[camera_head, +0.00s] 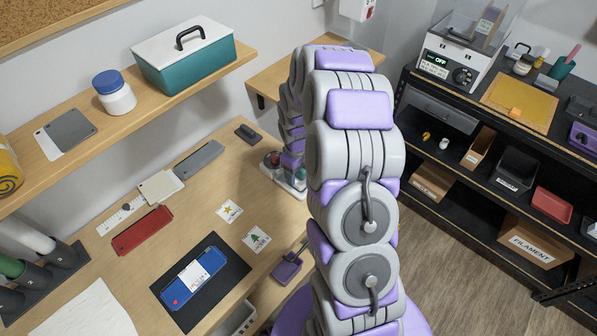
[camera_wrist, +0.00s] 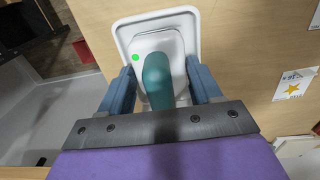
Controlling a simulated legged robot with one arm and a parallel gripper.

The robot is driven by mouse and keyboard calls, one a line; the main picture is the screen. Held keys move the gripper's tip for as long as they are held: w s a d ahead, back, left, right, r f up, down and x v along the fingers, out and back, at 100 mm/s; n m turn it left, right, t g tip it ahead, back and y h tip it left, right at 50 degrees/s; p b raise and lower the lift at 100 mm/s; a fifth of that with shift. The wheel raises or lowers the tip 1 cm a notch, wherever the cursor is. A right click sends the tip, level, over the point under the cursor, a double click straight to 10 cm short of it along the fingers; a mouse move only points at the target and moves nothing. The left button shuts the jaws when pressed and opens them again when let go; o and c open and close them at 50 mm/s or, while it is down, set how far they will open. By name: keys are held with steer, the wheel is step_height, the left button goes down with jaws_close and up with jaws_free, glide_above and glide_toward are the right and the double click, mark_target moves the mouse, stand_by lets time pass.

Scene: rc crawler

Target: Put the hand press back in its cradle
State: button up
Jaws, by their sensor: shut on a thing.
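In the wrist view the hand press (camera_wrist: 157,85) has a teal handle above a pale plate with a green dot. My gripper (camera_wrist: 161,74) has one blue-grey finger on each side of the press and is shut on it. Below it lies a white, round-cornered tray that looks like the cradle (camera_wrist: 192,16). The press lies over the tray, within its rim in this view; I cannot tell whether it touches the bottom. In the head view the white cradle (camera_head: 291,187) shows on the wooden bench beside my arm, which hides most of the gripper and press.
Cards with a star (camera_head: 229,210) and a tree (camera_head: 256,239) lie on the bench. A dark mat (camera_head: 239,267) carries a blue case (camera_head: 213,262). A wall shelf (camera_head: 160,95) overhangs the bench's back.

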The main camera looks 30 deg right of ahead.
steer(key=shift+a, duration=0.35)
steer(key=o, duration=1.1)
steer(key=shift+d, duration=0.15)
steer(key=shift+o, duration=0.3)
steer(key=shift+d+f, duration=0.1)
steer(key=shift+d, duration=0.25)
steer(key=shift+a, duration=0.1)
